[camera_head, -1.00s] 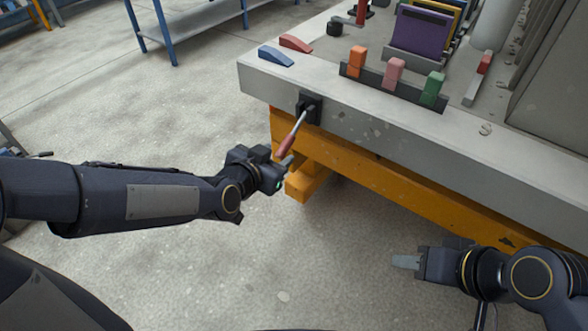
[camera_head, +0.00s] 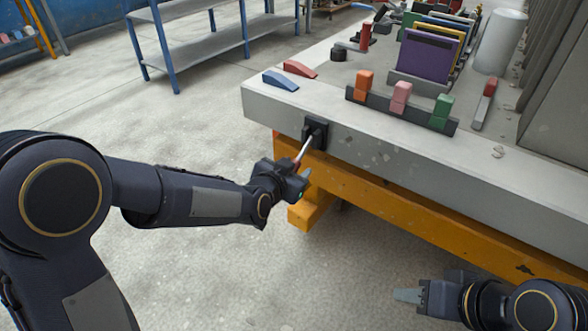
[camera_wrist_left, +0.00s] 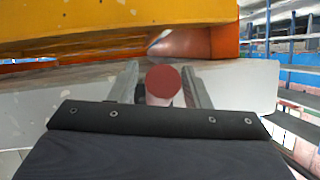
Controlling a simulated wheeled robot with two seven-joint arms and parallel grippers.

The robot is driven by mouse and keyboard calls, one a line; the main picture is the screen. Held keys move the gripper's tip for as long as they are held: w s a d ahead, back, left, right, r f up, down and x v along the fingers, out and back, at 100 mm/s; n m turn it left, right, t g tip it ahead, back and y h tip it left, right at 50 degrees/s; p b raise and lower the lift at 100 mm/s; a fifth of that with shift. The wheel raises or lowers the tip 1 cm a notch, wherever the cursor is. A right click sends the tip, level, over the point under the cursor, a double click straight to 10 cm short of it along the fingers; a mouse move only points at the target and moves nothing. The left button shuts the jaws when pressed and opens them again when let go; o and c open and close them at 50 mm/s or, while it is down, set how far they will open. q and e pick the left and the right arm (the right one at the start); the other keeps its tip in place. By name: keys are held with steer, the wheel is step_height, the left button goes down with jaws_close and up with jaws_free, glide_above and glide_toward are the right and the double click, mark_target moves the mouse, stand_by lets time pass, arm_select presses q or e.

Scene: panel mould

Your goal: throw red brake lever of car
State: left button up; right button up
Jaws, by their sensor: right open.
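The brake lever (camera_head: 304,148) is a pale metal rod with a red grip. It slants down and left from a black mount (camera_head: 316,130) on the front face of the grey slab. My left gripper (camera_head: 304,178) is at the lever's lower end and hides most of the red grip. In the left wrist view the round red end of the grip (camera_wrist_left: 163,81) lies between the two fingers of my left gripper (camera_wrist_left: 160,88). I cannot tell whether both fingers touch it. My right gripper (camera_head: 408,295) is empty at the lower right, away from the lever.
The grey slab (camera_head: 370,143) rests on an orange beam (camera_head: 390,195). On top are a blue wedge (camera_head: 280,80), a red wedge (camera_head: 299,68) and a row of orange, pink and green blocks (camera_head: 400,97). A blue-framed shelf (camera_head: 205,55) stands behind. The floor at left is clear.

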mark_target(294, 159)
arm_select(q)
jaws_close()
steer(key=r+g+y+p, duration=0.1)
steer(key=p, duration=0.4)
steer(key=s+r+g+p, duration=0.1)
steer(key=r+p, duration=0.1)
steer(key=p, duration=0.4)
steer(key=a+r+g+y+p, duration=0.1)
steer(key=g+p, duration=0.1)
steer(key=p, duration=0.4)
steer(key=shift+s+r+y, duration=0.2)
steer(key=shift+r+y, duration=0.1)
steer(key=shift+r, duration=0.1)
step_height(294, 159, up, 3)
steer(key=m+g+y+p, duration=0.1)
steer(key=g+y+p, duration=0.2)
steer(key=p, duration=0.9)
steer(key=shift+r+g, duration=0.1)
steer(key=shift+g, duration=0.6)
steer(key=shift+w+d+r+g+y+p, duration=0.15)
steer(key=shift+r+g+y+p, duration=0.3)
steer(key=shift+g+p, duration=0.6)
steer(key=shift+t, duration=0.25)
jaws_free()
